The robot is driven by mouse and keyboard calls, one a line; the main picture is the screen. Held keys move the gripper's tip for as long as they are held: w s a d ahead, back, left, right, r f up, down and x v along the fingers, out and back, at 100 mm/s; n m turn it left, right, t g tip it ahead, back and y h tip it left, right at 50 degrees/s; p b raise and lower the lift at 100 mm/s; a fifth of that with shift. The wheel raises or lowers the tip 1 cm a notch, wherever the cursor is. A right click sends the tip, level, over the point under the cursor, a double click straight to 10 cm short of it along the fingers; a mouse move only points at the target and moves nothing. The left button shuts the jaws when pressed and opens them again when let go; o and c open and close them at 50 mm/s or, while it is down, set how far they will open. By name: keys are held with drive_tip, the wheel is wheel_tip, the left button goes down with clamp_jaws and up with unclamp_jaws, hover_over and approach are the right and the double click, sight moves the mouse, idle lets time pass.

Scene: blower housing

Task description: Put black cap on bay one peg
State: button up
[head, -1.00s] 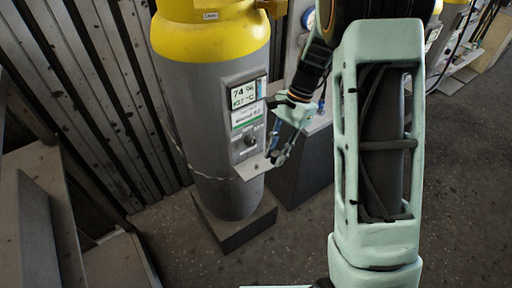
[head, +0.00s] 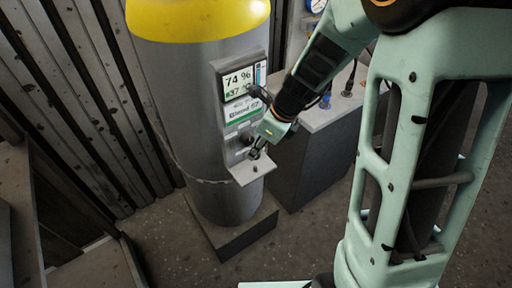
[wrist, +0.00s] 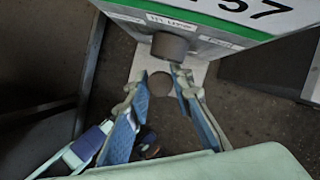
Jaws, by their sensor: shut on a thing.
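My gripper (head: 254,153) is at the small metal shelf (head: 247,174) on the front of the grey cylinder. In the wrist view my two blue-padded fingers (wrist: 162,80) stand a little apart, closed on a small dark round piece (wrist: 160,83), which I take as the black cap. It is seen end-on just above or at the pale shelf; I cannot tell if it touches. In the head view my fingers mostly hide it. No bay one label can be read, and I cannot make out its peg.
The grey cylinder (head: 185,95) has a yellow top and a display panel (head: 241,83). A dark knob (wrist: 170,46) juts from the panel close to my fingertips. To the right, a dark pedestal (head: 310,160) carries a blue piece (head: 325,101) and a black upright piece (head: 348,90).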

sight(251, 169)
drive_tip(key=shift+f+b, duration=1.9)
drive_tip(key=shift+f, duration=0.05)
drive_tip(key=shift+f+b, duration=1)
drive_tip(key=shift+f, duration=0.55)
drive_tip(key=o, duration=1)
drive_tip(key=shift+r, duration=0.15)
drive_tip(key=v, duration=1.2)
